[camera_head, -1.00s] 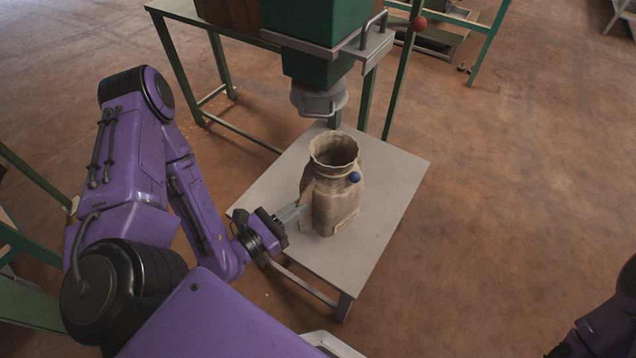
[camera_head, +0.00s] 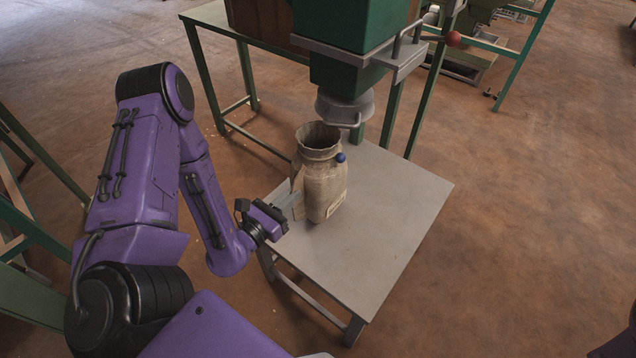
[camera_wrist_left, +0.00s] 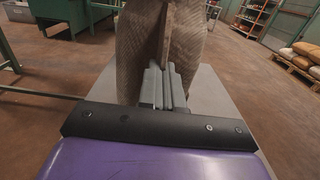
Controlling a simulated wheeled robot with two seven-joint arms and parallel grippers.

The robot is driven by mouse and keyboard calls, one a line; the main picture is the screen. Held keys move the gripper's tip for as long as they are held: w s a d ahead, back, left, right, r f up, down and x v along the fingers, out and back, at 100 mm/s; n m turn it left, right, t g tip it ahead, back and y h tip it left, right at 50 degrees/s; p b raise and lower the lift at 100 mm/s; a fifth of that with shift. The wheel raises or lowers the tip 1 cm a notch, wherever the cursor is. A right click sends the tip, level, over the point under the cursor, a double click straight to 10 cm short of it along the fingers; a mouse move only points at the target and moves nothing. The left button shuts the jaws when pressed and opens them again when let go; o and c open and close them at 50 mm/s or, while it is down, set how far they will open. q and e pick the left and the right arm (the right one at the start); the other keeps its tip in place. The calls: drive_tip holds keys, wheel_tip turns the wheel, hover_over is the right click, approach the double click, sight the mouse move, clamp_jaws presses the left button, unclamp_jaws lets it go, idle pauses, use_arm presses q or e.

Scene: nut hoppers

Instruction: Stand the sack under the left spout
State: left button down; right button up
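The sack (camera_head: 325,187) is tan, upright and open-mouthed, with a blue ball (camera_head: 340,157) at its neck. It is over the left part of the grey table (camera_head: 400,215); whether its bottom touches the top is hard to tell. The round grey spout (camera_head: 345,107) hangs under the green hopper (camera_head: 345,75). The sack's mouth is below it, to its left and nearer me. My left gripper (camera_head: 289,200) is at the sack's near left side. In the left wrist view its fingers (camera_wrist_left: 164,86) are shut on a fold of the sack (camera_wrist_left: 130,50). My right gripper is not in view.
A lever with a red ball (camera_head: 453,39) sticks out right of the hopper. Green stand legs (camera_head: 425,100) rise behind the table. The table's right and front parts are bare. More green frames stand at the far left and back right.

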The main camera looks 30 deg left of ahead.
use_arm(q)
drive_tip(key=w+f, duration=0.3)
drive_tip(key=w, duration=0.7)
drive_tip(key=shift+d+f, duration=0.2)
drive_tip(key=shift+d, duration=0.2)
drive_tip(key=shift+f+b, duration=0.15)
drive_tip(key=shift+b, duration=0.25)
drive_tip(key=c, duration=1.3)
unclamp_jaws()
drive_tip(key=s, duration=0.8)
drive_tip(key=s+a, duration=0.1)
drive_tip(key=s, duration=0.3)
